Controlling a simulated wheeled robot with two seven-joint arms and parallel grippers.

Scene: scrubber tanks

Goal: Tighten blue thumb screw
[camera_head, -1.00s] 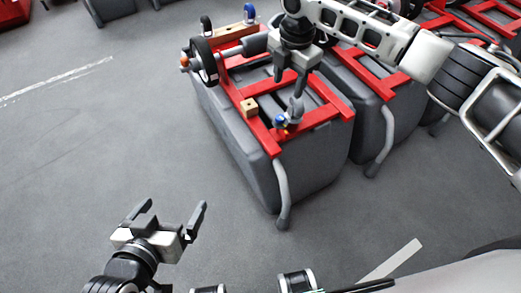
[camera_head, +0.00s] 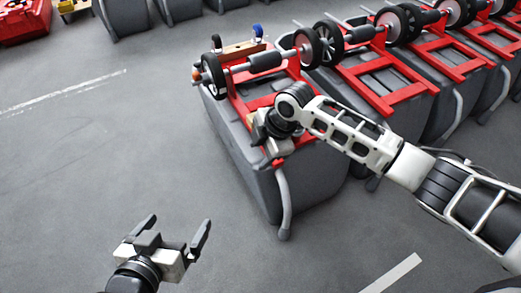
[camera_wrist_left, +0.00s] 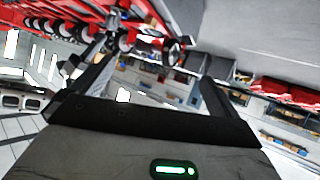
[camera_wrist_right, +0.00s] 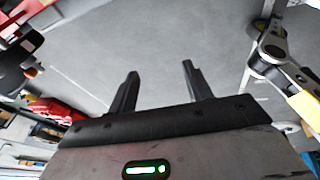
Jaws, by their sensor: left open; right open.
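A blue thumb screw (camera_head: 257,30) stands upright at the right end of a wooden block (camera_head: 238,48) on the far part of the nearest grey tank's red frame (camera_head: 243,107). A black knob (camera_head: 216,41) stands at the block's left end. My right gripper (camera_head: 266,137) is open over the near part of this frame, well apart from the screw. Its fingers also show in the right wrist view (camera_wrist_right: 158,82), with only floor between them. My left gripper (camera_head: 178,226) is open and empty above the floor at lower left; its fingers also show in the left wrist view (camera_wrist_left: 148,75).
The grey tank (camera_head: 262,185) has a bent grey pipe (camera_head: 284,205) at its near corner. A black wheel (camera_head: 213,75) is on its left side. More tanks with red frames (camera_head: 375,80) stand close on the right. The floor (camera_head: 90,150) at left is clear.

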